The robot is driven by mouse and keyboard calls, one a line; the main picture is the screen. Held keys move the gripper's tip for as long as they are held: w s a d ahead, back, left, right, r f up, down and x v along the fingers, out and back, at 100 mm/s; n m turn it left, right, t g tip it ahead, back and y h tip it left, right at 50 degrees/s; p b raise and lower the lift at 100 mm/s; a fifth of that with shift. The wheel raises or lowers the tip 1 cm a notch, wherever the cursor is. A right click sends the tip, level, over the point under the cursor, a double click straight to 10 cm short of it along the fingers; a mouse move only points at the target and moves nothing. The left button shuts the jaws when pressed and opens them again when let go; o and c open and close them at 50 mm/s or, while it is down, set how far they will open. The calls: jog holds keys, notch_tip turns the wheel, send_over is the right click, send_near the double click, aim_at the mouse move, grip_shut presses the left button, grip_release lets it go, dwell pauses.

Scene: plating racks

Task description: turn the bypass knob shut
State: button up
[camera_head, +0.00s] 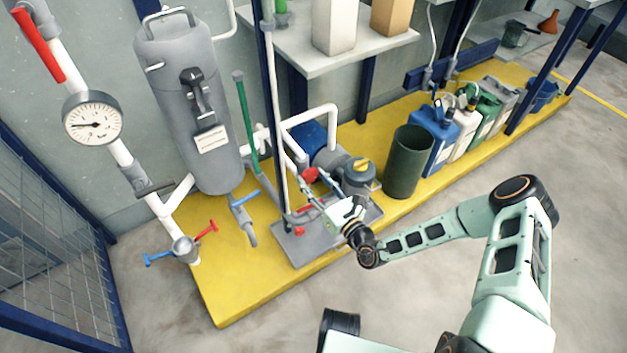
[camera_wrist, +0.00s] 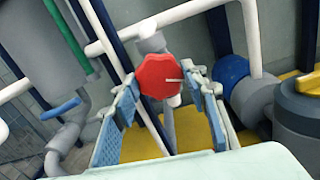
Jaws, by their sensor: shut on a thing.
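The bypass knob is a red, lobed knob (camera_wrist: 158,76) with a thin pale pointer line toward the right. It sits on a grey fitting of the white pipework. My gripper (camera_wrist: 162,80) has one finger on each side of it and is shut on it. In the head view my gripper (camera_head: 318,192) reaches in at the pump skid, and a red knob (camera_head: 310,174) shows by its fingers. The exact finger contact is partly hidden there.
A grey filter housing with a yellow top (camera_head: 359,170) stands right of my gripper, with a blue pump (camera_head: 312,140) behind. White pipes (camera_wrist: 190,12) cross close around the knob. A blue-handled valve (camera_head: 244,198) is to the left. A dark green bin (camera_head: 406,165) stands to the right.

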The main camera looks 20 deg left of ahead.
jog(key=shift+r+n+p, duration=0.15)
jog(key=shift+n+p, duration=0.15)
jog(key=shift+p, duration=0.2)
jog(key=n+p, duration=0.2)
jog(key=p, duration=0.1)
jog(key=shift+r+n, duration=0.1)
jog(key=shift+n, duration=0.3)
jog(key=n+p, duration=0.3)
jog(key=shift+n+p, duration=0.3)
jog(key=shift+p, duration=0.05)
jog(key=n+p, duration=0.2)
jog(key=n, duration=0.1)
jog(key=shift+n+p, duration=0.3)
jog(key=shift+p, duration=0.1)
jog(key=n+p, duration=0.4)
jog(key=n, duration=0.2)
jog(key=n+p, duration=0.2)
jog(key=n, duration=0.3)
jog(key=shift+w, duration=0.1)
jog(key=shift+n, duration=0.4)
jog(key=o, duration=1.2)
jog(key=shift+c, duration=0.2)
